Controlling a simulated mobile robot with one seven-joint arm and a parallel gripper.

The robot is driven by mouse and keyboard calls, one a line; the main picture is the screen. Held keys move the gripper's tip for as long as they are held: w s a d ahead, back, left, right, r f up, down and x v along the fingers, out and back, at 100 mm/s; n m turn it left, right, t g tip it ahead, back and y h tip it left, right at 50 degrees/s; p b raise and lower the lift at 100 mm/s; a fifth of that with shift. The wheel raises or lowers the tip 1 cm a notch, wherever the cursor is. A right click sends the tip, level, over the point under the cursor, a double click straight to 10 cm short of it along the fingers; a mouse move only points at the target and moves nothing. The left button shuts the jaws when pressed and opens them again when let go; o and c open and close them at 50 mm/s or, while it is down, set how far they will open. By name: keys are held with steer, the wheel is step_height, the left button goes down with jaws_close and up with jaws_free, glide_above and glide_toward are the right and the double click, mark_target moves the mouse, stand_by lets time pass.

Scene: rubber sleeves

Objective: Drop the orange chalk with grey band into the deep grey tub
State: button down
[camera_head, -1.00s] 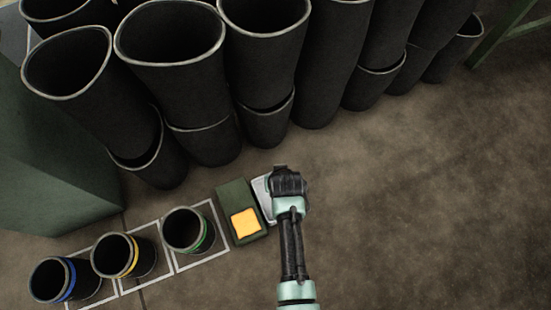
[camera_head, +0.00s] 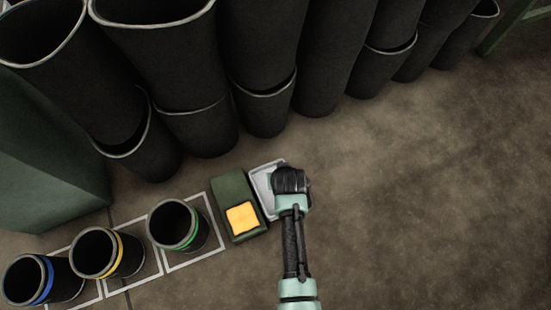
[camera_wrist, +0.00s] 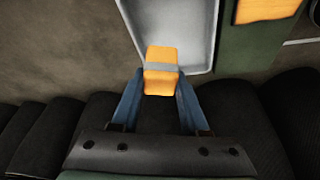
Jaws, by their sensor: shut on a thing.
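The orange chalk with a grey band (camera_wrist: 160,72) is shut between the blue fingers of my gripper (camera_wrist: 161,90) in the wrist view. A light grey tub (camera_wrist: 200,35) with a raised rim lies beyond it; the chalk overlaps the tub's lower left part in that view. How high the chalk is above the tub cannot be told. In the head view the tub (camera_head: 259,178) shows just left of my gripper (camera_head: 288,172), which covers part of it. The chalk is hidden there behind my gripper.
A dark green block with an orange top piece (camera_head: 242,217) stands beside the tub. Black cups with blue (camera_head: 45,279), yellow (camera_head: 117,255) and green (camera_head: 190,232) bands stand in white-outlined squares. Tall black sleeves (camera_head: 265,45) line the back. Floor (camera_head: 430,210) at right is clear.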

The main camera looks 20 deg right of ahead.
steer(key=shift+c, duration=1.7)
jaws_free()
steer(key=p+v, duration=1)
steer(key=v, duration=0.3)
steer(key=shift+f, duration=0.1)
